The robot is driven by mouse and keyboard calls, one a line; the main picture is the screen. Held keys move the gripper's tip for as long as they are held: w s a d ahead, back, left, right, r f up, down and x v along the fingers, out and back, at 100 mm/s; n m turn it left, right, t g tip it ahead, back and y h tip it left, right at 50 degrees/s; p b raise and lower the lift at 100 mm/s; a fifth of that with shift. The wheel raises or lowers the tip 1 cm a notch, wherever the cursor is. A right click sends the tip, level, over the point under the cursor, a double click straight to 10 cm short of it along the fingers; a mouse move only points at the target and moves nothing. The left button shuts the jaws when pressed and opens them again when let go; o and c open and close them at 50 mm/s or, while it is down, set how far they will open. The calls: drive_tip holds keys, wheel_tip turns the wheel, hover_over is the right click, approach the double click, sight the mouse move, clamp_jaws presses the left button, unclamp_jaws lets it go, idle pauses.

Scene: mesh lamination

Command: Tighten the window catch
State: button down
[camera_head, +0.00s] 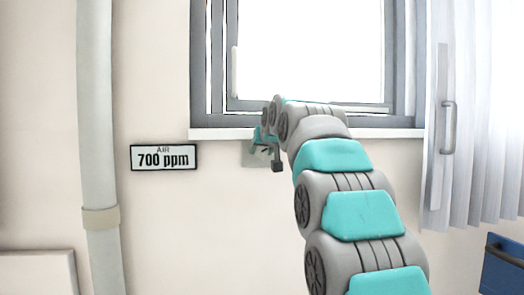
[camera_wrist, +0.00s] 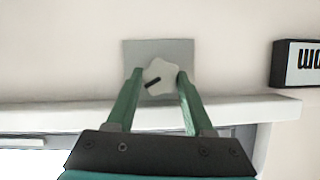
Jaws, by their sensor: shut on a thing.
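The window catch is a light grey lobed knob (camera_wrist: 156,86) with a black mark, on a square grey plate (camera_wrist: 187,47) on the wall beside the window sill (camera_wrist: 230,108). In the wrist view my gripper (camera_wrist: 158,78) has its two green fingers on either side of the knob, shut on it. The black mark slants. In the head view my gripper (camera_head: 262,140) is just under the left part of the sill (camera_head: 225,133), and my arm hides the knob. Part of the plate (camera_head: 250,157) shows there. The window (camera_head: 312,50) is above; whether its sash is fully closed I cannot tell.
A sign (camera_head: 163,158) reading "AIR 700 ppm" hangs on the wall left of my gripper. A vertical pipe (camera_head: 97,120) stands further left. A pale curtain (camera_head: 490,100) and a grey handle (camera_head: 448,127) are at the right. A blue box (camera_head: 503,268) is at the lower right.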

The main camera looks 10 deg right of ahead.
drive_tip(key=shift+m, duration=0.3)
drive_tip(key=shift+m+y, duration=0.6)
drive_tip(key=shift+d+f+m+y, duration=0.15)
drive_tip(key=shift+m+y, duration=0.15)
drive_tip(key=shift+m, duration=0.3)
drive_tip(key=shift+m+y, duration=0.4)
drive_tip(key=shift+m, duration=0.1)
drive_tip(key=shift+c, duration=1.4)
unclamp_jaws()
